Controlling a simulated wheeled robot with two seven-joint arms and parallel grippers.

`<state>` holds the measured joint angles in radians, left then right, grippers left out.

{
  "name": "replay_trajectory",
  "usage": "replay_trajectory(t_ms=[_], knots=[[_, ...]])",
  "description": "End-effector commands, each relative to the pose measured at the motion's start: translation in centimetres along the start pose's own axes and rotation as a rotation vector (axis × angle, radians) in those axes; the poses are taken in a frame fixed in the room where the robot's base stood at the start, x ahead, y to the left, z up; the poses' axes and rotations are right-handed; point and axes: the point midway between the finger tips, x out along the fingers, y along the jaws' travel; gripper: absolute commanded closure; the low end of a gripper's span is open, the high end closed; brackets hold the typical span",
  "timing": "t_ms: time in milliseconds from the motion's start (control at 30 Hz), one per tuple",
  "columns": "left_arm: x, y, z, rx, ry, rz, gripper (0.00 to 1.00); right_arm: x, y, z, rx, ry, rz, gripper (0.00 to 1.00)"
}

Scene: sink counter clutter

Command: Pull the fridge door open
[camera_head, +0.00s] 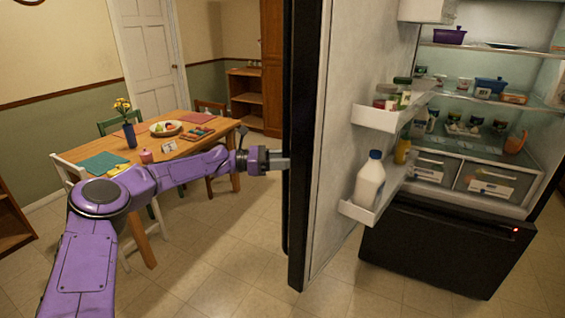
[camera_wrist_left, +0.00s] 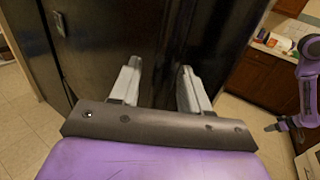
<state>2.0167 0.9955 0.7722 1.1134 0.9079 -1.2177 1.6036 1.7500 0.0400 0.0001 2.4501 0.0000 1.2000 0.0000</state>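The fridge door (camera_head: 345,130) stands wide open, swung toward me, with its shelved inner side facing right. Its dark outer side (camera_head: 298,230) faces left, with a long black upright handle along it. My left gripper (camera_head: 279,163) is at this dark side at mid-height. In the left wrist view my left gripper (camera_wrist_left: 159,75) has its two pale fingers well apart, with dark surface between and behind them. Whether they touch the handle is not clear. My right gripper (camera_wrist_left: 275,126) shows small at the right of the wrist view, away from the door; its fingers are too small to judge.
The door shelves hold a white milk jug (camera_head: 369,180) and jars. The fridge interior (camera_head: 470,140) is stocked and exposed, above a black lower drawer (camera_head: 440,245). A wooden dining table (camera_head: 200,145) with chairs stands behind my left arm. Tiled floor (camera_head: 220,270) is clear in front.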

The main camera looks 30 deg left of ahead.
Motion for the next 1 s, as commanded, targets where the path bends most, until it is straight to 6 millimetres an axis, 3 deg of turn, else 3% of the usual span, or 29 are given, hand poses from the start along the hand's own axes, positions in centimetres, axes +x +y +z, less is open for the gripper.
replay_trajectory(t_ms=[300, 700, 1000], knots=[[-1.2, 0.0, -0.5, -0.002, 0.006, 0.008, 0.53, 0.2, 0.0, 0.1, 0.0, 0.0, 0.0, 0.57], [-9.1, 0.2, -0.6, -0.001, 0.006, 0.005, 0.53, 3.0, -0.3, 1.2, 0.0, 0.0, 0.0, 0.57], [-10.5, 0.1, -0.3, -0.003, 0.009, 0.001, 0.53, 3.1, -0.3, 1.3, 0.0, 0.0, 0.0, 0.57]])
